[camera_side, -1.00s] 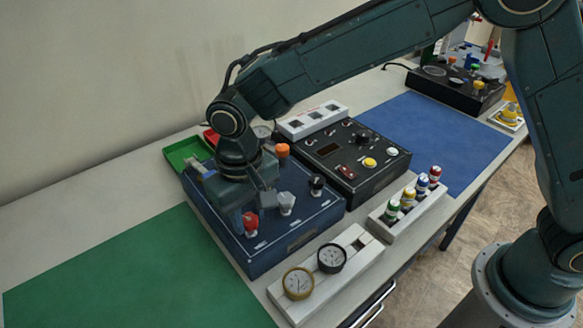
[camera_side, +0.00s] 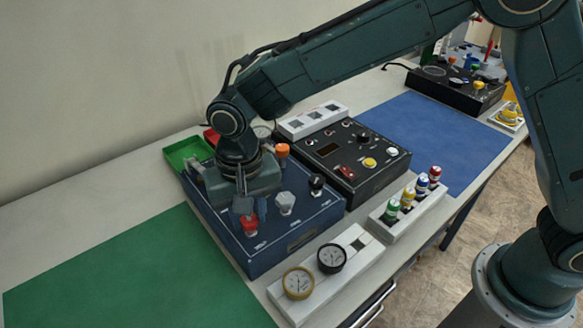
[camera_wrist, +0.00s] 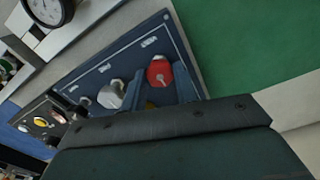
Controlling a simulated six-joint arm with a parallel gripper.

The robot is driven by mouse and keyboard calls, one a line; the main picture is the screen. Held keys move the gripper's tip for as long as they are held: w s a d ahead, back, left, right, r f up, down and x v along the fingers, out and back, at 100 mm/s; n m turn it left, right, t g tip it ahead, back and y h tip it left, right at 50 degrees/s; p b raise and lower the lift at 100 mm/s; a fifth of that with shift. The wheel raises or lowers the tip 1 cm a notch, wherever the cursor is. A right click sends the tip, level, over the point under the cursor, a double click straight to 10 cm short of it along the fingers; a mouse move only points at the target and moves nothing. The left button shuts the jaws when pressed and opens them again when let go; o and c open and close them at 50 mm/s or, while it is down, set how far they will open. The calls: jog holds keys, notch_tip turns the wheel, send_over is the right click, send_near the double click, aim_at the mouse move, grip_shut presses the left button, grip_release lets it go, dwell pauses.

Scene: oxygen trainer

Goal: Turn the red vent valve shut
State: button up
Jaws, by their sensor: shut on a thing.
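The red vent valve (camera_side: 250,227) stands at the front left of the dark blue panel box (camera_side: 300,233). My gripper (camera_side: 249,212) points down over it, with its fingers at the knob. In the wrist view the red knob (camera_wrist: 159,72) shows at the far end of my gripper (camera_wrist: 160,85), between the two blue-grey fingers. The gripper is shut on the knob. The fingers and gripper body hide part of the valve, so its exact angle is hard to read.
A grey-white knob (camera_side: 285,203) stands close to the right of the red valve, with a black knob (camera_side: 317,185) beyond it. An orange knob (camera_side: 283,150) is behind. Two gauges (camera_side: 331,259) stand in front. The green mat (camera_side: 130,270) is clear.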

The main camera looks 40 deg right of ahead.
aim_at(250, 218)
jog(key=o, duration=1)
jog(key=shift+r, duration=0.15)
notch_tip(250, 218, up, 14)
jog(key=shift+f, duration=0.2)
jog(key=shift+d, duration=0.1)
